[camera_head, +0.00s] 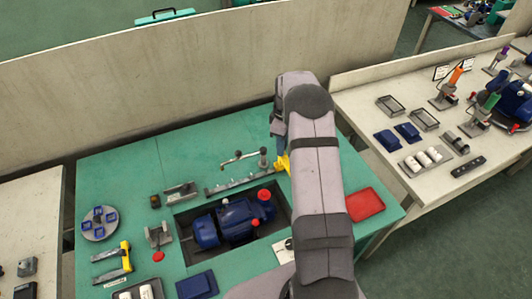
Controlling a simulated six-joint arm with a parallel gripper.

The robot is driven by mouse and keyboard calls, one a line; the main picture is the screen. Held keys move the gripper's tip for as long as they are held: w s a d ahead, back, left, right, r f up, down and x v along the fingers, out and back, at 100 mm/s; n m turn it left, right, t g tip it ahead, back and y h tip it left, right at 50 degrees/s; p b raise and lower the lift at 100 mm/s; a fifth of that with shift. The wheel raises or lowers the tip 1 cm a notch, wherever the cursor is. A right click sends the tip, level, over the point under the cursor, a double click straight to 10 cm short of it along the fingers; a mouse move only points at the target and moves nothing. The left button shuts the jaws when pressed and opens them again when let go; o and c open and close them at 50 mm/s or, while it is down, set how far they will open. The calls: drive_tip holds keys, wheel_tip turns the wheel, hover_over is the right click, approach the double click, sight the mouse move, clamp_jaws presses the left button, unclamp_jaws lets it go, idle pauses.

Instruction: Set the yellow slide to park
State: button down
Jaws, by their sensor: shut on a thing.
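The yellow slide (283,162) is at the right end of a grey rail (232,187) on the green bench, partly hidden behind my arm. My gripper (279,146) points down at this yellow piece and is shut on it. The fingertips are small and partly hidden, so the exact grip does not show. I cannot read any park mark along the rail.
A blue pump (237,216) with red caps sits in a dark recess in front of the rail. A crank handle (240,157) stands behind the rail. A yellow-ended grey fixture (125,258) is at left, a red tray (364,204) at right.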

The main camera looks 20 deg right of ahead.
drive_tip(key=shift+d, duration=0.35)
drive_tip(key=shift+r, duration=0.1)
drive_tip(key=c, duration=1.5)
unclamp_jaws()
drive_tip(key=shift+d, duration=0.1)
wheel_tip(320, 180, up, 7)
drive_tip(key=b, duration=0.2)
drive_tip(key=shift+f+b, duration=0.2)
drive_tip(key=shift+b, duration=0.2)
drive_tip(key=shift+r, duration=0.3)
